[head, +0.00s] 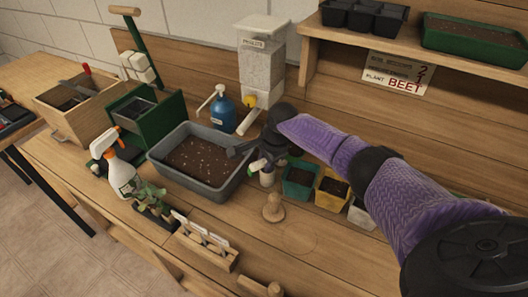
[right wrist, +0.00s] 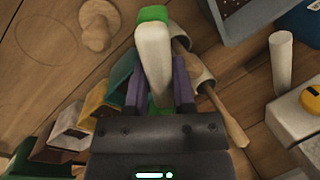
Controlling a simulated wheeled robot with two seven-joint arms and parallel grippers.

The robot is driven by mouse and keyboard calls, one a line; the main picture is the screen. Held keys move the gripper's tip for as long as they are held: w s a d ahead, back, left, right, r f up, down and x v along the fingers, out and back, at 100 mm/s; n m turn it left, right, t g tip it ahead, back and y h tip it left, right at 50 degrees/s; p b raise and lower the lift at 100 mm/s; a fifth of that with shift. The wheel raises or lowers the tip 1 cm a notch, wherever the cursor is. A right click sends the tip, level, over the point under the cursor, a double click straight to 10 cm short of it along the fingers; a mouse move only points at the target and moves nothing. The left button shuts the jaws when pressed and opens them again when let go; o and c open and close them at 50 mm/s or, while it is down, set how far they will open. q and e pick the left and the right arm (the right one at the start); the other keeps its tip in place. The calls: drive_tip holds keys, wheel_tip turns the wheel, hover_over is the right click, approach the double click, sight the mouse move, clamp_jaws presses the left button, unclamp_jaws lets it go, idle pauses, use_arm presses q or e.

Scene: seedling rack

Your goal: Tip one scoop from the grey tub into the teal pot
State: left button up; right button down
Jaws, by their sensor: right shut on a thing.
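The grey tub (head: 159,170) holds dark soil with white specks; its corner shows at the top of the right wrist view (right wrist: 236,28). The teal pot (head: 298,181) stands right of the tub and holds dark soil; in the wrist view (right wrist: 122,72) a finger partly covers it. My right gripper (head: 268,157) is beside the tub's right side, left of the teal pot. In the wrist view (right wrist: 159,88) its purple fingers are shut on a white tool with a green end (right wrist: 153,55). I cannot tell whether this tool is a scoop. My left gripper is not in view.
A yellow pot (head: 331,190) and a white pot (head: 360,214) stand right of the teal pot. A wooden peg (head: 273,209) stands in front. A blue pump bottle (head: 222,112), perlite dispenser (head: 262,65) and spray bottle (head: 122,175) surround the tub. The front-right bench is clear.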

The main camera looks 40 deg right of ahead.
drive_tip(key=shift+s+d+r+t, duration=0.15)
drive_tip(key=shift+s+r+t, duration=0.2)
drive_tip(key=shift+t, duration=0.65)
drive_tip(key=shift+d+f+t+y+b, duration=0.1)
drive_tip(key=shift+f+t+y+b, duration=0.25)
drive_tip(key=shift+t+b, duration=0.6)
use_arm(q)
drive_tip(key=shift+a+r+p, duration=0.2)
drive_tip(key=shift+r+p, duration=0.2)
drive_tip(key=shift+p, duration=0.45)
use_arm(e)
drive_tip(key=t, duration=0.2)
drive_tip(key=r+m+t, duration=0.1)
drive_tip(key=t, duration=0.2)
drive_tip(key=s+r+m+t, duration=0.1)
drive_tip(key=t, duration=0.2)
drive_tip(key=shift+s+d+r, duration=0.1)
drive_tip(key=shift+d+r, duration=0.15)
drive_tip(key=shift+d, duration=0.15)
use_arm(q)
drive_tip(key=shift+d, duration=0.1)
